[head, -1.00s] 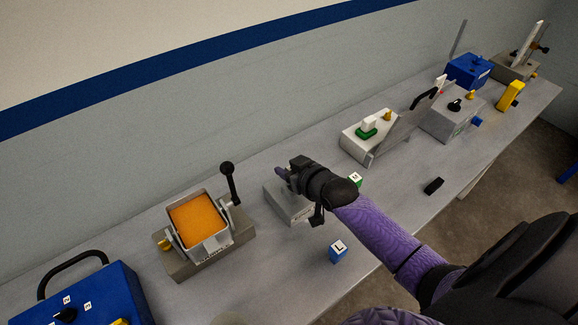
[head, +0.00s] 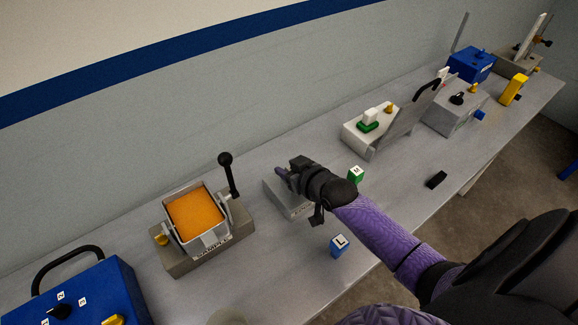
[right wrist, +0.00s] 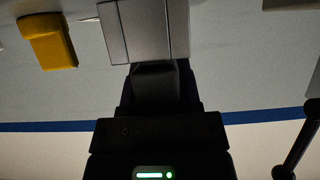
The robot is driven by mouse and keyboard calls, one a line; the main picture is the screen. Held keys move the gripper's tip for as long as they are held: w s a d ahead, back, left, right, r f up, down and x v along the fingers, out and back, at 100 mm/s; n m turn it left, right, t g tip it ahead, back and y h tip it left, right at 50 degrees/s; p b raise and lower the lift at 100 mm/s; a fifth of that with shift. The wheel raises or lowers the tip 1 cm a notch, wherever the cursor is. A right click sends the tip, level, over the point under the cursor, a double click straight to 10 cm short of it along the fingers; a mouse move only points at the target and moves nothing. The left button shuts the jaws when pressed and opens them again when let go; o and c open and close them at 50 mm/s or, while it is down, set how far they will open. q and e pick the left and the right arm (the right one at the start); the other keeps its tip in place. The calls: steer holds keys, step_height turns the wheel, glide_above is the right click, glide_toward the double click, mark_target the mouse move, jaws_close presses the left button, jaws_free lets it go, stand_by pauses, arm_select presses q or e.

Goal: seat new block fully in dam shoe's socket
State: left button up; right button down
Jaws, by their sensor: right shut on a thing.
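My right gripper (head: 291,173) is over the back of a low grey box (head: 289,203) with a label on its front. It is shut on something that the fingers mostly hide. A small purple piece (head: 280,171) shows at the fingertips; I cannot tell if it is the held thing. In the right wrist view the dark fingers (right wrist: 155,82) reach to a grey ridged body (right wrist: 145,30). A blue block marked L (head: 339,246) and a green block marked M (head: 355,174) stand on the bench. I cannot tell which part is the dam shoe's socket. My left gripper is not in view.
An orange-filled tray (head: 184,247) with a black lever (head: 229,175) stands left. A blue box (head: 108,282) is at the lower left. A white fixture (head: 354,139) with a green-based piece (head: 368,125) stands right. A dark small block (head: 436,180) lies near the front edge.

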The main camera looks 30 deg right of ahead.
steer(key=shift+c, duration=1.1)
jaws_free()
steer(key=shift+r, duration=0.25)
step_height(320, 180, up, 10)
steer(key=p, duration=0.3)
steer(key=shift+f+p, duration=0.25)
steer(key=shift+p, duration=0.15)
